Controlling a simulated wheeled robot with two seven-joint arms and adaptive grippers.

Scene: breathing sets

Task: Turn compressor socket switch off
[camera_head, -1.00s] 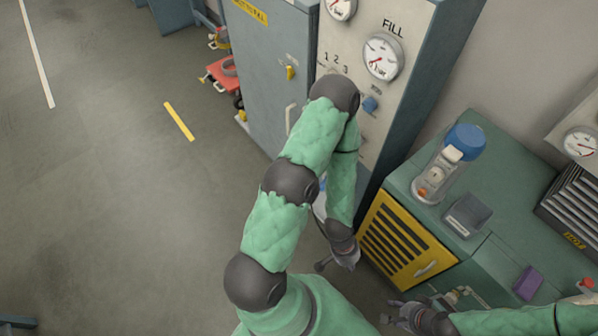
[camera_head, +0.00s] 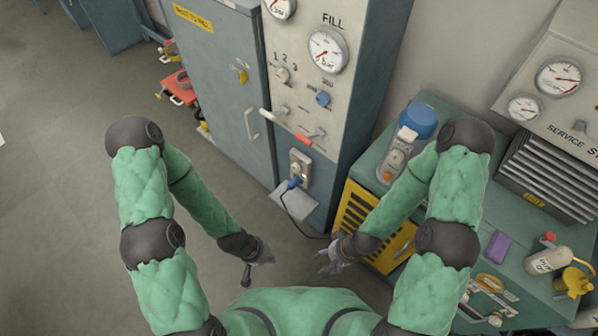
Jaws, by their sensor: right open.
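The compressor socket (camera_head: 300,168) is a pale plate low on the front of the grey fill cabinet (camera_head: 306,82). A blue plug (camera_head: 292,184) sits at its lower part, with a dark cable running down from it. The socket's switch is too small for me to read its position. My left gripper (camera_head: 258,268) hangs below and left of the socket, apart from it; its finger gap is unclear. My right gripper (camera_head: 326,262) is open and empty, below and right of the socket, in front of the yellow louvred panel (camera_head: 357,212).
A blue-grey locker (camera_head: 215,75) with a white handle stands at left. A green bench (camera_head: 510,245) at right holds a purple block (camera_head: 495,246) and bottles. Floor at left is clear.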

